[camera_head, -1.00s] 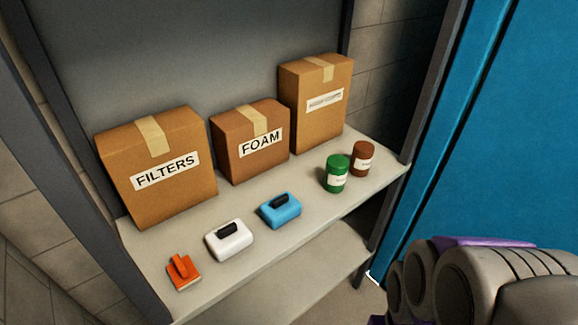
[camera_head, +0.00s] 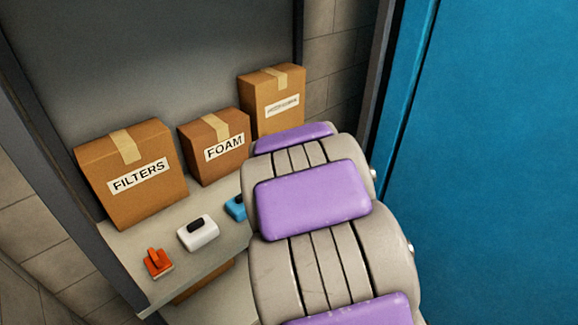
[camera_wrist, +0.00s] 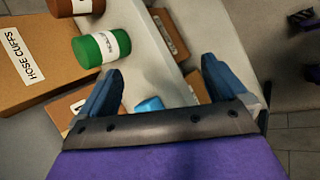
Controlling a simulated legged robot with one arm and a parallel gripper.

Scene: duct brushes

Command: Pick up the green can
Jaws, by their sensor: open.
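The green can (camera_wrist: 101,49) with a white label shows in the wrist view at upper left, on the shelf, just beyond the left fingertip. My gripper (camera_wrist: 160,84) is open, its two blue-grey fingers spread with nothing held between them. The can is outside the span of the fingers, up and to the left. I cannot tell whether the left finger touches it. In the head view my arm hides the can and the gripper.
A brown can (camera_wrist: 76,6) stands beside the green one, and the HOSE CUFFS box (camera_wrist: 40,70) is close by. The FILTERS box (camera_head: 130,172), FOAM box (camera_head: 215,147), orange brush (camera_head: 158,263), white item (camera_head: 198,233) and blue item (camera_head: 236,207) are on the shelf (camera_head: 140,258). A blue panel (camera_head: 490,160) is at right.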

